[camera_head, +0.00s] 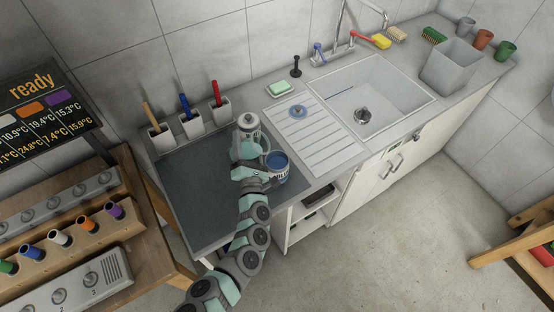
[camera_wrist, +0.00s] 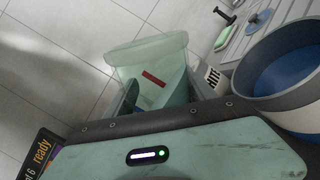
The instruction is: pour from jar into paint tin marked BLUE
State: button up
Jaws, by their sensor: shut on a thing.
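A paint tin with blue inside (camera_head: 277,163) stands just right of my gripper in the head view. It fills the right edge of the wrist view (camera_wrist: 262,95); its marking is not readable. A pale tin (camera_head: 248,133) stands behind my gripper. A partly hidden label (camera_wrist: 213,77) beside the jar seems to end in "ITE".
The dark mat (camera_head: 190,195) is clear left of my arm. Several brush holders (camera_head: 193,123) stand along the wall. The ribbed drainer (camera_head: 315,140) with a blue disc (camera_head: 298,111) and the sink (camera_head: 365,100) lie to the right. A screen (camera_head: 40,108) stands at left.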

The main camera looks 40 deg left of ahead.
jog(key=shift+f+m+t+b, duration=0.15)
jog(key=shift+m+t+b, duration=0.2)
jog(key=shift+m, duration=0.45)
dwell(1.4)
jog(key=shift+f+m+b, duration=0.95)
jog(key=shift+m+b, duration=0.05)
jog(key=shift+b, duration=0.1)
dwell(1.4)
jog(key=shift+r+m+t+h, duration=0.3)
jog(key=shift+m+t, duration=0.05)
jog(key=shift+m, duration=0.25)
dwell(1.3)
